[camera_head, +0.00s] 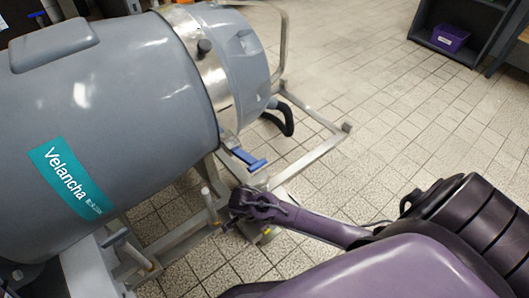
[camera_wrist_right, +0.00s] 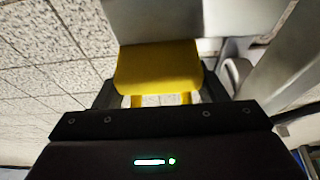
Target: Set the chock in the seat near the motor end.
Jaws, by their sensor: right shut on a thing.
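My right gripper (camera_wrist_right: 158,88) is shut on a yellow block (camera_wrist_right: 157,66), which I take to be the chock. A finger shows on each side of it. The far side of the block borders a flat grey metal surface (camera_wrist_right: 165,18); I cannot tell whether they touch. In the head view my right arm reaches in from the right, and its wrist end is beside the machine's metal frame (camera_head: 310,160). No seat can be clearly identified. My left gripper is not in view.
A large grey drum-shaped machine (camera_head: 130,100) fills the left. A blue lever (camera_head: 249,159) and a black hose (camera_head: 285,122) sit close above my right wrist. Tiled floor (camera_head: 350,70) is clear on the right, up to a dark shelf with a purple bin (camera_head: 449,38).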

